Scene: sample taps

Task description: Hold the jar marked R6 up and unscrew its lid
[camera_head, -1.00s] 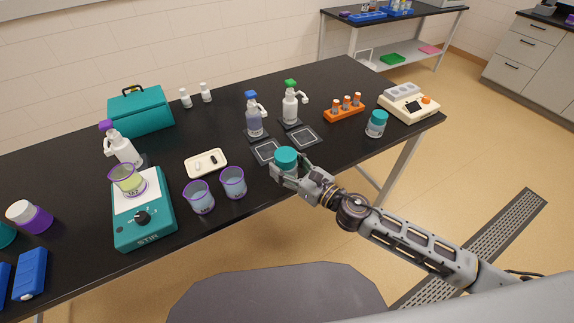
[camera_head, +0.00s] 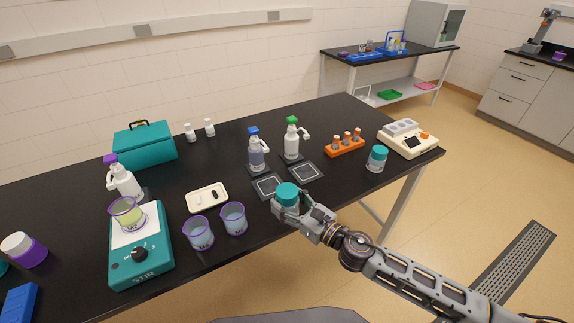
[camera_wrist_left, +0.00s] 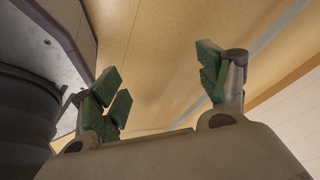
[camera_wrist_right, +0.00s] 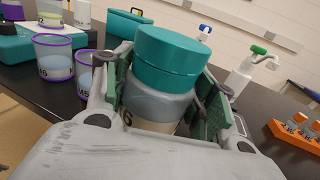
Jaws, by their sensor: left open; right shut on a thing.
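A jar with a teal lid (camera_head: 288,191) is held in my right gripper (camera_head: 290,208) at the front edge of the black table. In the right wrist view the jar (camera_wrist_right: 157,103) is grey and upright, with its teal lid (camera_wrist_right: 172,55) on. Its label is partly hidden by the fingers; only a "6" shows. The green pads of my right gripper (camera_wrist_right: 163,100) press on both sides of the jar body, below the lid. My left gripper (camera_wrist_left: 160,90) is open and empty in its wrist view, and is not seen in the head view.
Two purple-rimmed beakers (camera_head: 199,233) and a teal stirrer (camera_head: 139,246) stand left of the jar. Another teal-lidded jar (camera_head: 377,159), an orange tube rack (camera_head: 344,147) and a cream device (camera_head: 407,138) stand at right.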

